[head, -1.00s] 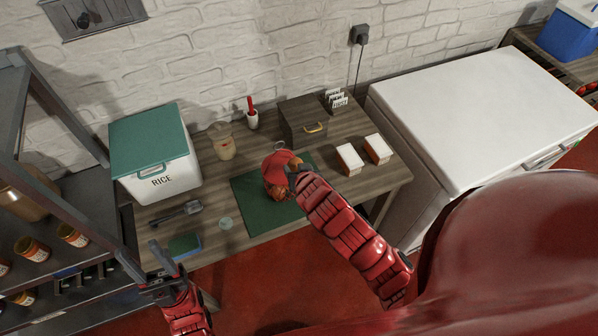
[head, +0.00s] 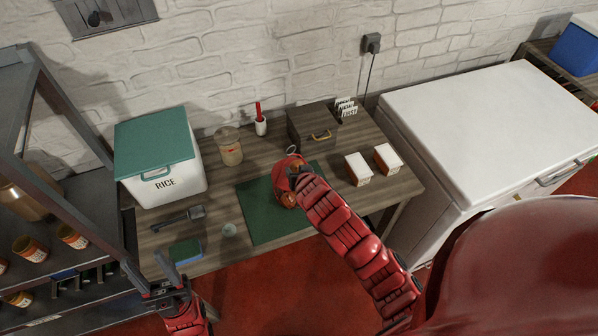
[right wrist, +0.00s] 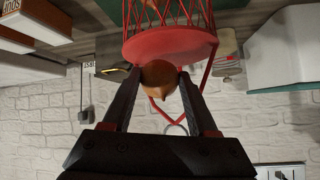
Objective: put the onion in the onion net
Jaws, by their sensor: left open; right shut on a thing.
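The onion net (head: 280,183) is a red mesh bag with brown onions low in it. It stands on the green mat (head: 262,222). In the right wrist view the net (right wrist: 170,46) shows a flat red top, with red straps leading to a metal ring. My right gripper (head: 296,168) is shut on the brown onion (right wrist: 160,78), against that red top and beside the straps. I cannot tell whether the onion is in the opening. The arm hides part of the net in the head view. My left gripper (head: 166,272) is open and empty, near the table's front left.
A rice box (head: 165,180) and a jar (head: 229,148) stand behind left; a dark box (head: 313,127) stands behind. Two small cartons (head: 358,169) are right of the mat. A dark utensil (head: 178,219) and a sponge (head: 185,250) lie left. A shelf (head: 60,200) borders the left.

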